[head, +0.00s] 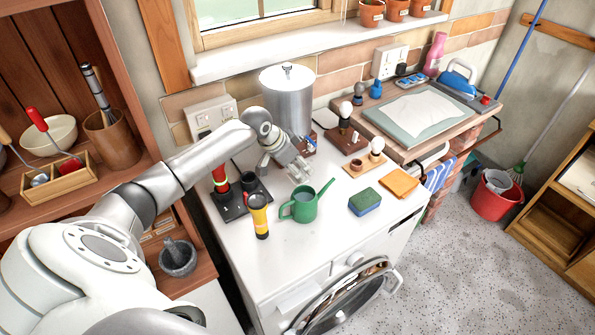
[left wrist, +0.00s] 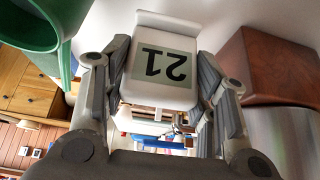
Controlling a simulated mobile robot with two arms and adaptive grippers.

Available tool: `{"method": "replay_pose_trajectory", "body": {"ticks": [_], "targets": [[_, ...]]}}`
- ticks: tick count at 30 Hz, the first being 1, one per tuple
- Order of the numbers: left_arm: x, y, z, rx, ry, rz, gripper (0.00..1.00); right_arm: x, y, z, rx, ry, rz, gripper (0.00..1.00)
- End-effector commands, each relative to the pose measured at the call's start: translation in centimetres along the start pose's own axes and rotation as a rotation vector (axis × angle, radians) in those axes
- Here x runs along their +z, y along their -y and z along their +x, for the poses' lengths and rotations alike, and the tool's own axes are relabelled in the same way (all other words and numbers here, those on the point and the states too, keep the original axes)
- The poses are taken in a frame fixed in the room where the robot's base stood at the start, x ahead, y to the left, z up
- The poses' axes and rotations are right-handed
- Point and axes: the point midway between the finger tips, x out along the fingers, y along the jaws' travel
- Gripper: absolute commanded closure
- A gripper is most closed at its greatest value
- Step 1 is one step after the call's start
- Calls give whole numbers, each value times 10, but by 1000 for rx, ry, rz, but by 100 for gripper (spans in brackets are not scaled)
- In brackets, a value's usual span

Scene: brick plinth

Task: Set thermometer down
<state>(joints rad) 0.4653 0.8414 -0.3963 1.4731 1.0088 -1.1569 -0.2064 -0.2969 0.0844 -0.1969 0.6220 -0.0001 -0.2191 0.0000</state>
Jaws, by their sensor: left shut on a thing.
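The thermometer (left wrist: 165,68) is a small white block with a dark "21" on a pale greenish display. In the left wrist view it sits between the two fingers of my left gripper (left wrist: 163,100), which is shut on it, and its digits appear upside down. In the head view my left gripper (head: 298,172) is over the white worktop (head: 322,227), in front of the metal canister and behind the green watering can. There the thermometer is mostly hidden by the fingers, and I cannot tell whether it touches the worktop. My right gripper is not in view.
The green watering can (head: 304,204) and yellow torch (head: 258,216) stand in front of my gripper. The metal canister (head: 288,102) is behind it. A bulb on a wooden base (head: 366,161), a green-blue sponge (head: 364,202) and an orange cloth (head: 399,183) lie to the right.

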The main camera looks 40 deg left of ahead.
Motion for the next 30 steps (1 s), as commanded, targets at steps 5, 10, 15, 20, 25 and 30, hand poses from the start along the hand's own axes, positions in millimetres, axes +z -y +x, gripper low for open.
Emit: {"method": "replay_pose_trajectory", "body": {"ticks": [5,10,15,20,25,30], "targets": [[13,-1,21,2,2,-3,71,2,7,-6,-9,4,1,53],[15,-1,26,1,-1,0,71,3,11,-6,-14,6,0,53],[16,-1,27,1,0,0,71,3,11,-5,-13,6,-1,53],[16,-1,28,1,1,0,34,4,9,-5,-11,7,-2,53],[16,-1,28,1,1,0,26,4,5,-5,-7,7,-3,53],[16,-1,28,1,1,0,26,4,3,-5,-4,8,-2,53]]}}
